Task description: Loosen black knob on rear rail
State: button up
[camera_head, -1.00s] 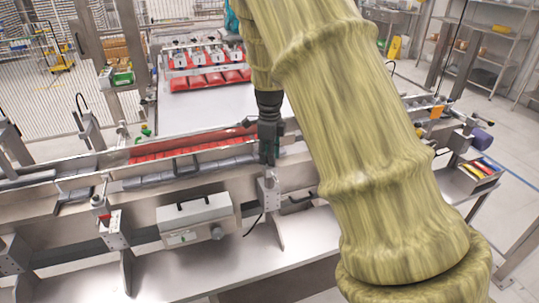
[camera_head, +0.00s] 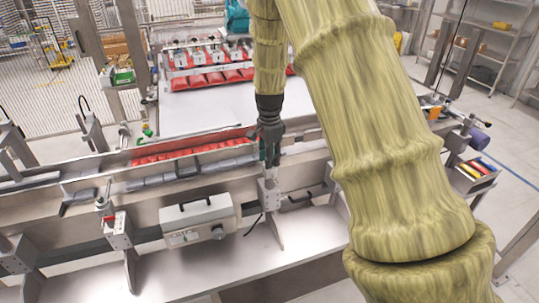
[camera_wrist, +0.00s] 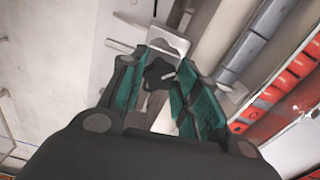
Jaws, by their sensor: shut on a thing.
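My gripper (camera_head: 271,160) points down at a metal bracket on the rail (camera_head: 225,165) of the conveyor. In the wrist view, its two teal-padded fingers (camera_wrist: 158,82) stand on either side of a black lobed knob (camera_wrist: 157,72) and are shut on it. The knob sits in front of a bright metal plate (camera_wrist: 166,42). In the head view, my fingers hide the knob.
Grey and red packs (camera_head: 195,152) lie in the lane left of my gripper. A white control box (camera_head: 197,220) hangs below the rail. Red packs (camera_head: 210,78) lie under the pickers behind.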

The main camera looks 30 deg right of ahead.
jog(key=n+p, duration=0.1)
jog(key=n, duration=0.4)
jog(key=shift+s+n, duration=0.1)
jog(key=shift+n, duration=0.2)
jog(key=n, duration=0.5)
jog(key=shift+p, duration=0.4)
jog(key=n, duration=0.5)
jog(key=shift+n+p, duration=0.35)
jog(key=shift+n, duration=0.05)
jog(key=shift+f+n, duration=0.1)
jog(key=shift+n, duration=2.2)
jog(key=shift+p, duration=0.3)
jog(key=o, duration=1)
jog(key=shift+d, duration=0.1)
notch_tip(320, 180, up, 12)
